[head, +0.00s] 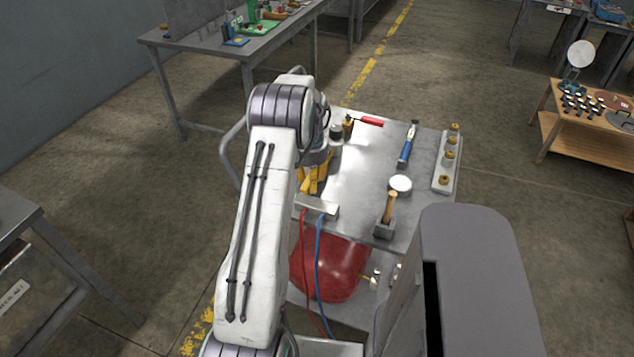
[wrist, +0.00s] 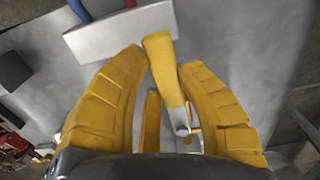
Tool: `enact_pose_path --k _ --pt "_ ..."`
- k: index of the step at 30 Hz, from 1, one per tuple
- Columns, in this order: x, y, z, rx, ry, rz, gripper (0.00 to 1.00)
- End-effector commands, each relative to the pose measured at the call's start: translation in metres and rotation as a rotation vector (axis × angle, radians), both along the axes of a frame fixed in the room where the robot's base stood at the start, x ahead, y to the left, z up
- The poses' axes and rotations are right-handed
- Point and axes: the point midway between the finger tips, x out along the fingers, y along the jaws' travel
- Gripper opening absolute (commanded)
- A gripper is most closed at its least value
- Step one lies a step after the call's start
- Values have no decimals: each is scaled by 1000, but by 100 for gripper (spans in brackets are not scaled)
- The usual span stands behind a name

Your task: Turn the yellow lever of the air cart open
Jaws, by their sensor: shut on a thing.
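The air cart (head: 365,165) has a grey metal top and a red tank (head: 330,268) below. A pale valve block (head: 317,207) with a red and a blue hose sits at the top's near left edge; it also shows in the wrist view (wrist: 112,35). The yellow lever (wrist: 160,55) stands beside the block, running between my yellow fingers. My gripper (wrist: 165,62) is shut on the lever near its outer end. In the head view my gripper (head: 312,178) is partly behind my arm, and the lever cannot be told apart from the fingers.
On the cart top lie a red-handled tool (head: 371,122), a blue-handled tool (head: 406,146), a wooden-handled tool in a holder (head: 390,208) and a rack with brass pieces (head: 446,165). A workbench (head: 235,42) stands behind left, a wooden table (head: 580,145) at right. Open floor lies between.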

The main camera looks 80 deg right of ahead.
Motion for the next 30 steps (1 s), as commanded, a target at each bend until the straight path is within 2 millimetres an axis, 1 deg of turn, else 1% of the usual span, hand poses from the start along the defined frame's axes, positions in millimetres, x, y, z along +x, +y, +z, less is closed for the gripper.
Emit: enact_pose_path --k 4,12,13,21,30 --pt "3 0 -1 2 -1 -28 0" --pt "3 0 -1 2 0 -29 0" --pt "3 0 -1 2 0 -29 37" --pt "3 0 -1 1 0 -27 61" --pt "2 0 2 0 0 -26 61"
